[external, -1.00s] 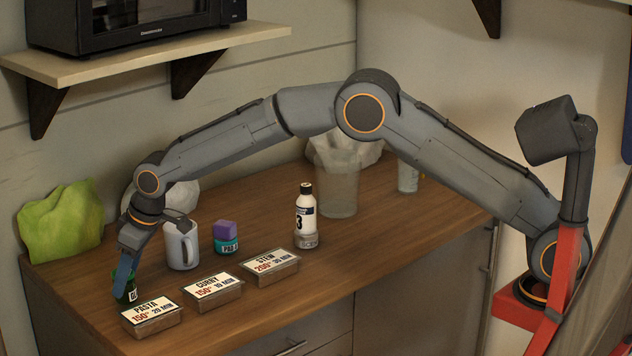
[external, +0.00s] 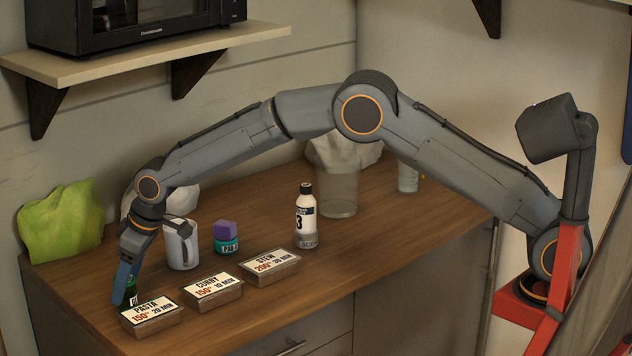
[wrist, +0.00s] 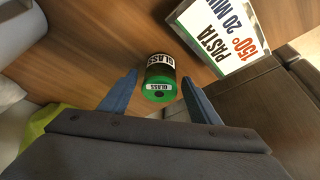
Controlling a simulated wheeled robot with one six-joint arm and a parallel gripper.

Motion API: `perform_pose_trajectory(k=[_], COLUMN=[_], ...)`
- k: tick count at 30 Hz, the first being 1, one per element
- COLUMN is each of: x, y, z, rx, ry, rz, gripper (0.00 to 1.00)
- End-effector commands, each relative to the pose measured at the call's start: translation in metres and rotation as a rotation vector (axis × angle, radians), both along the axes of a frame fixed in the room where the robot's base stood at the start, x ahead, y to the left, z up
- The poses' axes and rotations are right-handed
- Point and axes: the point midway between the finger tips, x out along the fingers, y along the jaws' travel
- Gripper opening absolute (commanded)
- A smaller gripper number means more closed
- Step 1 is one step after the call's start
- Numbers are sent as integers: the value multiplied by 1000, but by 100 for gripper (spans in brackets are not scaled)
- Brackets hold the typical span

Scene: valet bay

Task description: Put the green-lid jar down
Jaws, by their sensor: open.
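The green-lid jar (wrist: 159,79) is dark with a green lid and a label reading GLASS. In the wrist view it stands on the wooden counter between the two blue fingers of my gripper (wrist: 160,88), with a gap to each finger. My gripper is open around it. In the external view the jar (external: 131,291) is mostly hidden behind my gripper (external: 124,288) and the PASTA tray (external: 151,319).
The PASTA tray is close beside the jar. The CURRY tray (external: 212,292) and STEW tray (external: 270,267) lie to the right. A green bag (external: 60,222) is by the wall.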

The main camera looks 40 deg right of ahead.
Motion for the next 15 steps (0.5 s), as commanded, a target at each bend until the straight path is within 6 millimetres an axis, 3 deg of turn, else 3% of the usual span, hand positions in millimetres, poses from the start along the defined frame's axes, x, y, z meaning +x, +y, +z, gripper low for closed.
perform_pose_trajectory(k=[15], x=[-27], y=[-20], z=[82], rx=[2], ry=[-2], rz=[0], gripper=[57])
